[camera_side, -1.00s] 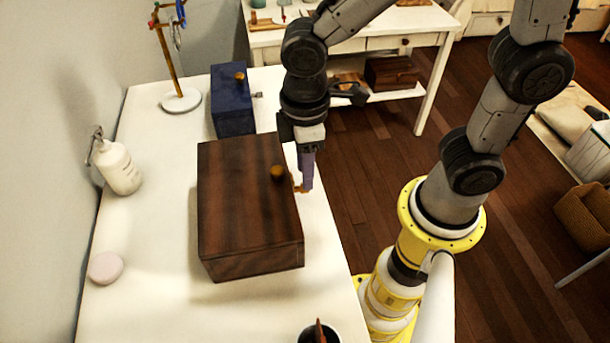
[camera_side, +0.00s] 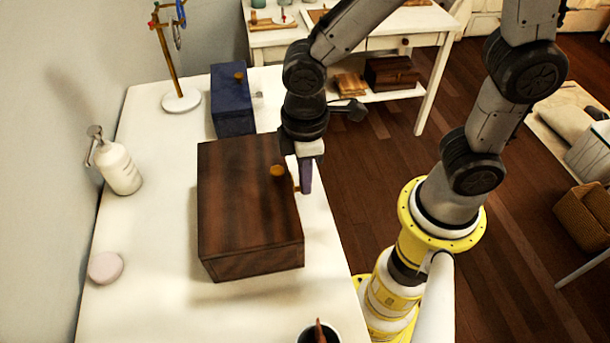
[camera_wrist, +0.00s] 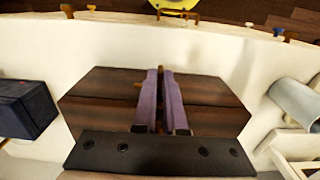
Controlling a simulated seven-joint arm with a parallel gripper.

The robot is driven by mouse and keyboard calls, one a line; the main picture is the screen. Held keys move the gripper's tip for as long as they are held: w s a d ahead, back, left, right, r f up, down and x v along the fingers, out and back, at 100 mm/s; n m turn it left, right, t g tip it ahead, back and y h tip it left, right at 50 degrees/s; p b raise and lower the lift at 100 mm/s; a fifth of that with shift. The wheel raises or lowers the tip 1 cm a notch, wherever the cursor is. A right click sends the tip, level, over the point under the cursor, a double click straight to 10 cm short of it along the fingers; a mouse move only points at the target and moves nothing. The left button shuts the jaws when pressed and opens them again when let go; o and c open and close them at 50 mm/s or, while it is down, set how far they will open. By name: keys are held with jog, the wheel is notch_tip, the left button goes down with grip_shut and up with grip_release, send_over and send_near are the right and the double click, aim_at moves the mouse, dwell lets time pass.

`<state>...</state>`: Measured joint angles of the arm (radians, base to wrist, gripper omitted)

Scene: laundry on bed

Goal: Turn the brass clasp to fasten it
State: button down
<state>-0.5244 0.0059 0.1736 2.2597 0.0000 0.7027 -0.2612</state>
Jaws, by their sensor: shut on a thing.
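The dark brown wooden box (camera_side: 245,210) stands on the white table with its lid down and a brass knob (camera_side: 278,171) near the right edge of the lid. The brass clasp (camera_side: 297,188) is on the box's right side, mostly hidden by my fingers. My gripper (camera_side: 305,190) points down beside that side, its purple fingers shut on the clasp. In the wrist view, my gripper (camera_wrist: 161,125) shows its two purple fingers close together over the box (camera_wrist: 100,95). The clasp's exact angle is hidden.
A smaller blue box (camera_side: 232,102) stands behind the brown one. A white pump bottle (camera_side: 119,166), a pink disc (camera_side: 105,268), a dark cup (camera_side: 318,334) and a jewellery stand (camera_side: 181,100) are also on the table. The table left of the brown box is mostly clear.

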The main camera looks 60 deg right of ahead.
jog(key=shift+a, duration=0.1)
dwell(0.3)
jog(key=shift+s+a+t+h, duration=0.15)
jog(key=shift+t+h, duration=0.35)
jog(key=shift+t, duration=0.05)
jog(key=shift+s+a+t+h, duration=0.1)
jog(key=shift+s+t+h, duration=0.05)
jog(key=shift+t+h, duration=0.4)
jog(key=shift+s+a+f+t+h, duration=0.1)
jog(key=shift+s+a+t+h, duration=0.05)
jog(key=shift+t+h, duration=0.6)
jog(key=shift+s+a+f+t+h, duration=0.1)
jog(key=shift+t+h, duration=0.55)
jog(key=shift+h, duration=0.05)
jog(key=c, duration=1)
grip_release()
